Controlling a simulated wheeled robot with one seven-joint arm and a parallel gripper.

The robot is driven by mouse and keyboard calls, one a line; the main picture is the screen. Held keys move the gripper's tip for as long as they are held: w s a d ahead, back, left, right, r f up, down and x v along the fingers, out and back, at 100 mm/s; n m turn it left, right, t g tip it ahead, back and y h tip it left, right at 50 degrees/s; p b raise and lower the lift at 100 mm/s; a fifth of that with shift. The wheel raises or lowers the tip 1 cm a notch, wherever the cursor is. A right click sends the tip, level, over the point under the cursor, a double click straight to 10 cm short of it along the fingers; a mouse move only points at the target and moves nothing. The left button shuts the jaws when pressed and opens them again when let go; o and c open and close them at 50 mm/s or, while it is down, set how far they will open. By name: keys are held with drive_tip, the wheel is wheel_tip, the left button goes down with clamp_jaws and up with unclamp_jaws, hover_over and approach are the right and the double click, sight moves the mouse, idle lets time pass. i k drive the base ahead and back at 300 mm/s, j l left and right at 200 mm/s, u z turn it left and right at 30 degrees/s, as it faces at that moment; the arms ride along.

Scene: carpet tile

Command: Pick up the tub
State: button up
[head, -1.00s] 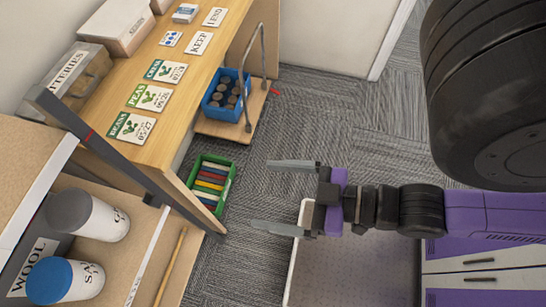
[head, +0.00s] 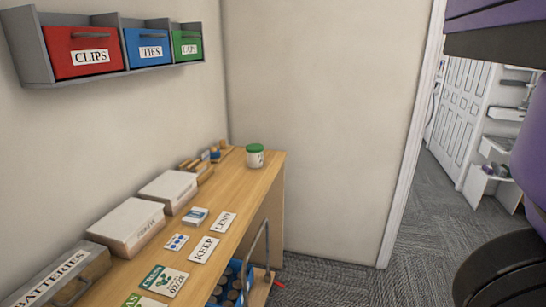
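A small white tub with a green lid (head: 255,155) stands upright near the far end of the wooden bench (head: 252,183), close to the back wall. A dark mark shows on its front, too small to read. My gripper is outside the present view; only parts of my arm show at the right edge. Nothing touches the tub from my side.
White boxes (head: 126,226) and a batteries case (head: 62,278) line the bench's wall side. Cards, including KEEP (head: 204,249), lie along its front. A blue crate (head: 232,280) on a trolley stands beside the bench. Wall bins (head: 86,52) hang above.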

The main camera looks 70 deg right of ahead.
sight(254, 151)
drive_tip(key=z, duration=1.45)
